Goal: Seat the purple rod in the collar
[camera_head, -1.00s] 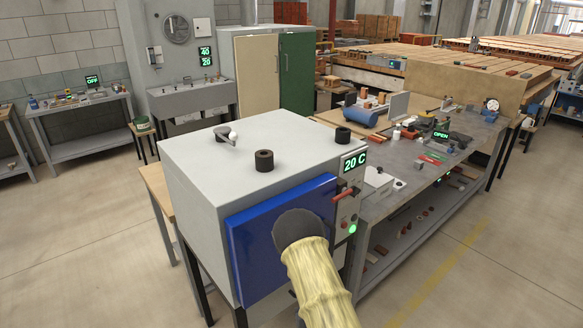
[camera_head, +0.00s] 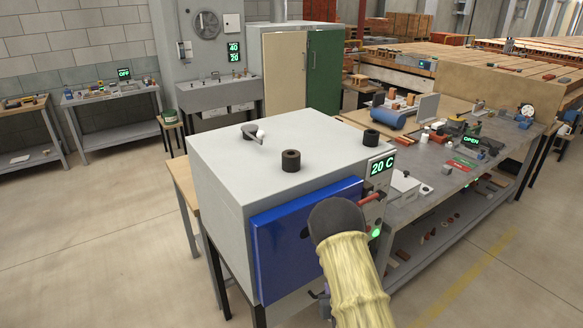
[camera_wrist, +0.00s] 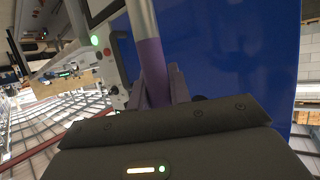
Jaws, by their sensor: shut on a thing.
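The purple rod (camera_wrist: 152,70) shows in the wrist view, purple low down and silver-grey towards the top. My gripper (camera_wrist: 157,92) is shut on its purple part, one finger on each side. The rod's upper end runs out of the picture and its lower end is hidden behind the gripper body. In the head view my sleeved forearm hides most of the gripper, in front of the oven's blue door. Two black hollow cylinders stand on the oven's top, a near one (camera_head: 291,160) and a farther one (camera_head: 371,138); I cannot tell which is the collar.
The grey oven (camera_head: 222,190) with its blue door (camera_head: 290,250) stands close by; its display reads 20 C. A grey lever (camera_head: 253,133) lies on its top. A cluttered workbench (camera_head: 410,205) is to the right. Floor (camera_head: 110,240) is clear at left.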

